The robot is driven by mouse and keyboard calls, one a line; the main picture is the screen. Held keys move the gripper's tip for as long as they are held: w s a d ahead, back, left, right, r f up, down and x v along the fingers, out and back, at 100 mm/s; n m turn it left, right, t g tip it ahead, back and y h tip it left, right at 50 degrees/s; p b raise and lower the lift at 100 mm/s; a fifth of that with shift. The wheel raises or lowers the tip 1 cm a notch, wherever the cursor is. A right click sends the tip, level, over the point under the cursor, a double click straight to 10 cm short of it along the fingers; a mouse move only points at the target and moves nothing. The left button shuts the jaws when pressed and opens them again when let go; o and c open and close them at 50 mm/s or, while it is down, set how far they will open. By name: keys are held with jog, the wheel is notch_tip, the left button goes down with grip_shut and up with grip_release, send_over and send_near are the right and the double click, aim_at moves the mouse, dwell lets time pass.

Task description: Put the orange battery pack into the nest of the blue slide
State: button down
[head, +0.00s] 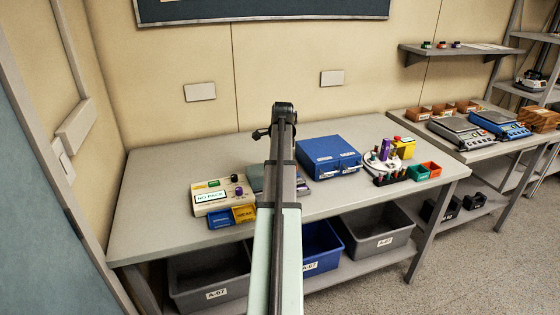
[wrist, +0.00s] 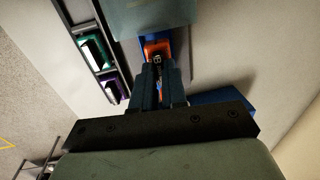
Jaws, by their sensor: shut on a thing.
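The orange battery pack (wrist: 157,48) shows in the wrist view at the tips of my gripper (wrist: 158,68), which is shut on it. Only its orange end is visible; the fingers hide the rest. A blue part (wrist: 145,37), which may be the blue slide, shows right beside and behind the pack. Its nest cannot be made out, and I cannot tell whether the pack touches it. In the head view my own arm covers the middle of the table and hides the gripper and pack.
A cream unit reading NO PACK (head: 210,197) stands left of my arm, with blue and yellow blocks in front. A blue case (head: 328,157) stands to the right. The table's left end is clear.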

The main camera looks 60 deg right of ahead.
jog(key=shift+f, duration=1)
jog(key=c, duration=1.5)
grip_release()
jog(key=shift+r, duration=0.15)
jog(key=shift+r, duration=0.95)
jog(key=o, duration=0.6)
